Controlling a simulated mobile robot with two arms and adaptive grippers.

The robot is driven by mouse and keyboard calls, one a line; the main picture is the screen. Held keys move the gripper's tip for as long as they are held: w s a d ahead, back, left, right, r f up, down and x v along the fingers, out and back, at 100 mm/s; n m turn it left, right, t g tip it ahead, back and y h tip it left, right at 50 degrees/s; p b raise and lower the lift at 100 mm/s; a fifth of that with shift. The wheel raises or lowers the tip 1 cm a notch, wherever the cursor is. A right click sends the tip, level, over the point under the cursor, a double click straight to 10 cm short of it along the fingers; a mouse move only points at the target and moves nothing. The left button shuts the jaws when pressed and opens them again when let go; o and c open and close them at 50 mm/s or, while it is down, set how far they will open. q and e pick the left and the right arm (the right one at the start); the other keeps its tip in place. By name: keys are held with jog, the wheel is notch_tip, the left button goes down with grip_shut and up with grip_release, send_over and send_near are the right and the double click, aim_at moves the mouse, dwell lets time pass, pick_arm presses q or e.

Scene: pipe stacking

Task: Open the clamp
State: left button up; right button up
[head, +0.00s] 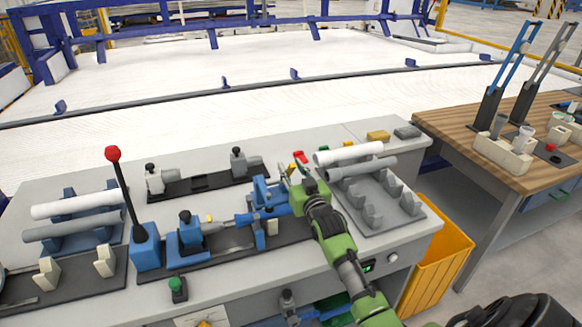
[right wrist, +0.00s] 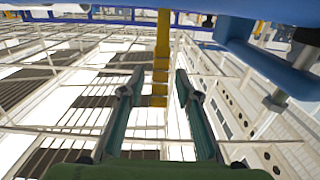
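A blue clamp (head: 262,192) stands at the right end of a dark fixture plate in the middle of the bench, in the head view. A blue rod lies along the fixture to its left. My green right gripper (head: 292,172) is just to the right of the clamp, its fingers pointing away from me. Blue parts (right wrist: 265,62), seemingly of the clamp, show at the top right there. I cannot tell whether anything touches. My left gripper is not in view.
A red-knobbed lever (head: 125,190) stands left of the fixture. Pipes rest on racks at left (head: 75,205) and at right (head: 348,153). A yellow bin (head: 440,265) is beside the bench, and a wooden table (head: 475,150) stands at right.

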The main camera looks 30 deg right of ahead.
jog(key=shift+w, duration=0.25)
grip_shut()
jog(key=shift+r, duration=0.1)
